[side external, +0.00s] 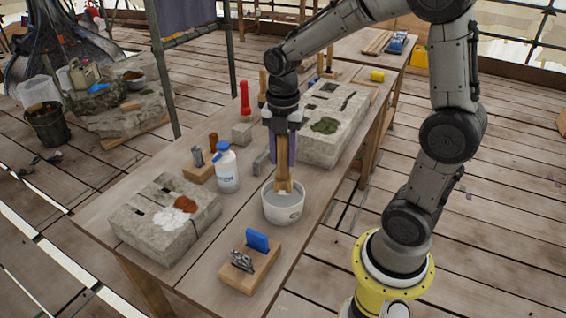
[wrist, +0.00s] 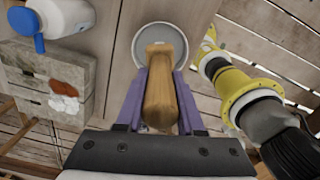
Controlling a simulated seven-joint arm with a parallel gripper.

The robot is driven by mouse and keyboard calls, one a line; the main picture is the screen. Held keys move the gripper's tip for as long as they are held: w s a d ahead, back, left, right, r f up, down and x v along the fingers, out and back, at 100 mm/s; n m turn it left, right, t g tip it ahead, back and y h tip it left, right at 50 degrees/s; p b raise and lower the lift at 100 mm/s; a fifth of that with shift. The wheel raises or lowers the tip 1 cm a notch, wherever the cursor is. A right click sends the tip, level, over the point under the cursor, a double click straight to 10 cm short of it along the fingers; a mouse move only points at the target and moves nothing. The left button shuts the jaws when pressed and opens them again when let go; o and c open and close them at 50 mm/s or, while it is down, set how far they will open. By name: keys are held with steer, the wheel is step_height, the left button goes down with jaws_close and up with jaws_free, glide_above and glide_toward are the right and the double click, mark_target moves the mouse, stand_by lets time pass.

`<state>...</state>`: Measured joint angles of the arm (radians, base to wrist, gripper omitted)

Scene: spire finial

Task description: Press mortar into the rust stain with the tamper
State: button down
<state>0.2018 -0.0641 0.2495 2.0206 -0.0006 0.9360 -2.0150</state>
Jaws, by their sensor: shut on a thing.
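My gripper (side external: 283,160) has purple fingers and is shut on a tool with a wooden handle (wrist: 160,88). The tool points down into a white bucket (side external: 283,208), its lower end inside the rim. I cannot tell for sure whether this tool is the tamper. The wrist view shows the bucket (wrist: 150,35) beyond the handle. The rust stain (side external: 185,203) is a brown-red patch on the near stone block (side external: 145,230). A white patch (side external: 174,219), perhaps mortar, lies beside it. Both the stain (wrist: 68,87) and the white patch (wrist: 63,104) show in the wrist view.
A white bottle (side external: 227,170) with a blue cap stands between block and bucket. A wooden holder (side external: 250,268) with a blue piece stands at the near edge. A mossy stone block (side external: 318,140) and a red-handled tool (side external: 245,98) are behind.

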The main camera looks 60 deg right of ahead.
steer(key=shift+r, duration=2.75)
steer(key=shift+w+r, duration=0.15)
steer(key=shift+r, duration=0.15)
steer(key=w+a+r+n, duration=0.25)
steer(key=w+a, duration=0.35)
steer(key=w, duration=0.6)
steer(key=w+a+f+n, duration=0.1)
steer(key=w+a, duration=0.4)
steer(key=a, duration=0.3)
steer(key=a+f+n, duration=0.1)
steer(key=a+f, duration=0.3)
steer(key=f, duration=0.3)
steer(key=shift+f, duration=0.35)
steer(key=shift+w+f, duration=0.1)
steer(key=shift+f, duration=0.65)
